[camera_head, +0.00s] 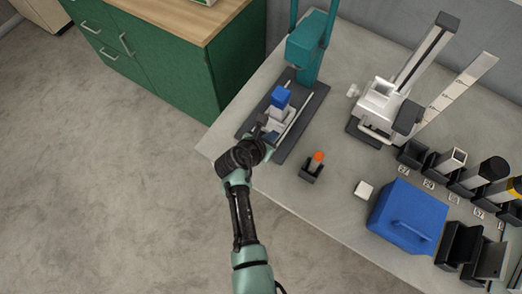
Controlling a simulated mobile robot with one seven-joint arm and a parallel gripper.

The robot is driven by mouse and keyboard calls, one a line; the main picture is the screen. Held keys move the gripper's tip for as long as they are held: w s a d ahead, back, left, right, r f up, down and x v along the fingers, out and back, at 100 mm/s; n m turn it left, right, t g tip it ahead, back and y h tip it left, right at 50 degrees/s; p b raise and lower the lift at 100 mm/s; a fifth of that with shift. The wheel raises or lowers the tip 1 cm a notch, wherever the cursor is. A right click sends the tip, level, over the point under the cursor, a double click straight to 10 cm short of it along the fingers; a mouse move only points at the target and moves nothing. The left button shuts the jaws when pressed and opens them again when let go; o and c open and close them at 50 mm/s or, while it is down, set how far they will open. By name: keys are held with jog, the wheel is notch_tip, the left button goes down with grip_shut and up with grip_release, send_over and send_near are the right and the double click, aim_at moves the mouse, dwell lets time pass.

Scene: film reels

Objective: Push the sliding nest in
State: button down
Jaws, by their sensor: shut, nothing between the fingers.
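The sliding nest (277,121) is a light grey block on the rails of a dark base plate (292,139). It carries a blue block (281,97). It sits on the near part of the rails, in front of the teal press (308,50) that stands at the far end of the plate. My gripper (264,134) is shut and empty at the near end of the nest, low over the plate. My wrist hides part of the plate, and I cannot tell whether the fingers touch the nest.
A dark holder with an orange-topped piece (318,157) stands right of the plate. A green cabinet (185,55) stands left; the floor between is clear.

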aim_at(290, 112)
jog(key=w+d, duration=0.1)
jog(key=w, duration=0.1)
jog(key=w+d+b, duration=0.1)
jog(key=w+d, duration=0.1)
jog(key=w+d+b, duration=0.1)
jog(key=w, duration=0.1)
jog(key=shift+w+d+f, duration=0.15)
jog(key=shift+w+d, duration=0.05)
jog(key=shift+d, duration=0.1)
jog(key=shift+w+d, duration=0.4)
jog(key=shift+w, duration=0.05)
jog(key=shift+s+a, duration=0.1)
